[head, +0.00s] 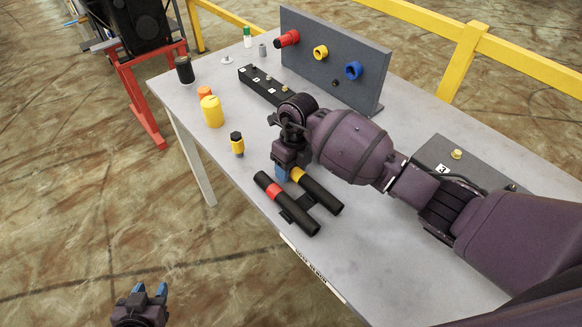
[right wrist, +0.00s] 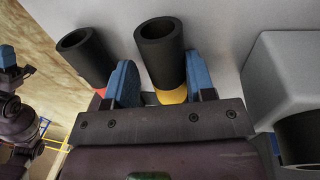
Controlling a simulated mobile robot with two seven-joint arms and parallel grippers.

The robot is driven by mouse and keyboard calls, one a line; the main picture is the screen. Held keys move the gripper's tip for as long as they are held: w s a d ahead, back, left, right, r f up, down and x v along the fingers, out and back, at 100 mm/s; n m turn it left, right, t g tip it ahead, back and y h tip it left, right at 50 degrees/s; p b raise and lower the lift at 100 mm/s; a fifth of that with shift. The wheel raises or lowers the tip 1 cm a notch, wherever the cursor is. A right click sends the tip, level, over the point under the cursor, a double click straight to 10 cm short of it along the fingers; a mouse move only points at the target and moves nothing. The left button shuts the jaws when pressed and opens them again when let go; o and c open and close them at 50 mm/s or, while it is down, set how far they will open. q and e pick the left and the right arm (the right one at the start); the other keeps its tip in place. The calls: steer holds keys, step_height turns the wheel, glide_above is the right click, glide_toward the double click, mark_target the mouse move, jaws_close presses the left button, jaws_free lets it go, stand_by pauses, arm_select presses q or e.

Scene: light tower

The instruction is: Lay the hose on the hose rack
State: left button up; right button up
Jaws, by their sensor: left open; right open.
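Two short black hoses lie side by side near the table's front edge, one with a red band (head: 300,218) and one with a yellow band (head: 323,194). Dark rack pieces (head: 304,202) show between and under them. My right gripper (head: 282,172) is at the far end of the yellow-banded hose. In the right wrist view, its open blue fingers (right wrist: 160,88) stand on either side of the yellow-banded hose (right wrist: 160,45); the red-banded hose (right wrist: 80,52) is outside, to the left. I cannot tell whether the fingers touch it. My left gripper (head: 149,292) is open and empty, away from the table.
A grey upright panel (head: 335,62) with red, yellow and blue fittings stands at the back. A yellow canister (head: 211,111) and a small yellow-black bottle (head: 237,143) stand to the left. A dark box (head: 440,150) is behind my right arm. The table's front right is clear.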

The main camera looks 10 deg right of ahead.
steer(key=shift+d+f, duration=0.45)
steer(key=shift+r, duration=0.15)
step_height(320, 180, up, 11)
steer(key=w, duration=0.1)
steer(key=shift+w+d+r+p, duration=0.15)
steer(key=shift+d+p, duration=0.05)
steer(key=shift+p, duration=0.15)
